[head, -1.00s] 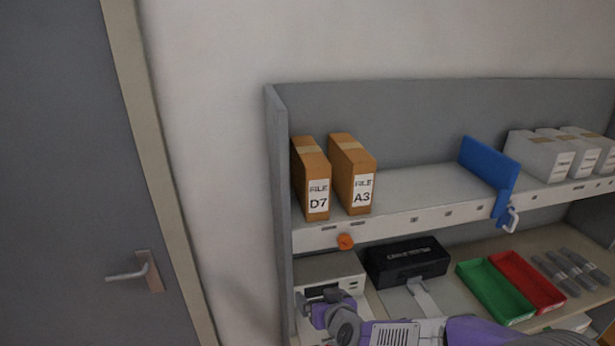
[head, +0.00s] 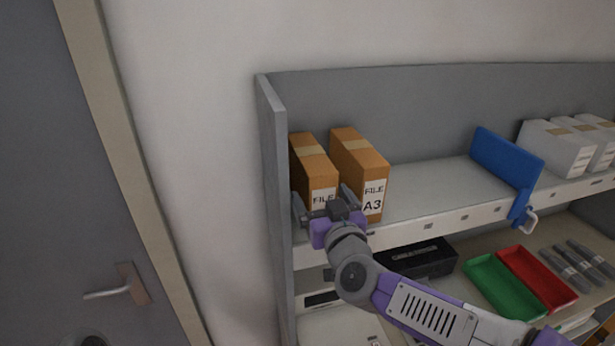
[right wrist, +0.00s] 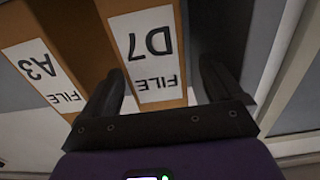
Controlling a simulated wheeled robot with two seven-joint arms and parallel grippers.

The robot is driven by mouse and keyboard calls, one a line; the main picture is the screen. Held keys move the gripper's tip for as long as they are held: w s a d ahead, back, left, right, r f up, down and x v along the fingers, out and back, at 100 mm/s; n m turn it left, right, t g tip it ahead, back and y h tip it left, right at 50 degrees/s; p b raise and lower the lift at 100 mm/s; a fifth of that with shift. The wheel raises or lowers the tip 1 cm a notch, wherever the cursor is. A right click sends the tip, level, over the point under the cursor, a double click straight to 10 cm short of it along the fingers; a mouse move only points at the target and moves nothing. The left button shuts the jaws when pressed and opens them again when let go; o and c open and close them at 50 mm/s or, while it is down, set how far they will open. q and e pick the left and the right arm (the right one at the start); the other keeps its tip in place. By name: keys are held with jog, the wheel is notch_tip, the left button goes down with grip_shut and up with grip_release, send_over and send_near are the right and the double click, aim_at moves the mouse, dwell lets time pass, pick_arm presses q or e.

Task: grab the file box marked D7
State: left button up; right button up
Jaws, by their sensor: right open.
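The file box marked D7 (head: 314,165) is an orange-brown box standing upright at the left end of the upper shelf. In the head view my gripper covers the lower part of its label. In the right wrist view D7 (right wrist: 150,98) appears upside down, between the two fingers. My right gripper (head: 322,203) is open at the front of the box, one finger towards each side of it. I cannot tell whether either finger touches it. The left gripper is not in view.
The file box A3 (head: 359,165) stands just right of D7, with a narrow gap. The shelf's grey side panel (head: 272,180) is close on the left. A blue divider (head: 506,160) and white boxes (head: 556,150) stand further right. Green (head: 502,287) and red (head: 540,275) trays lie below.

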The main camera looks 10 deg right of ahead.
jog(key=w, duration=0.5)
jog(key=shift+w+r+p, duration=0.2)
jog(key=shift+w+p, duration=0.1)
jog(key=shift+p, duration=0.05)
jog(key=shift+s, duration=0.15)
jog(key=shift+c, duration=0.6)
jog(key=c, duration=1.2)
jog(key=shift+r, duration=0.15)
jog(key=shift+c, duration=0.7)
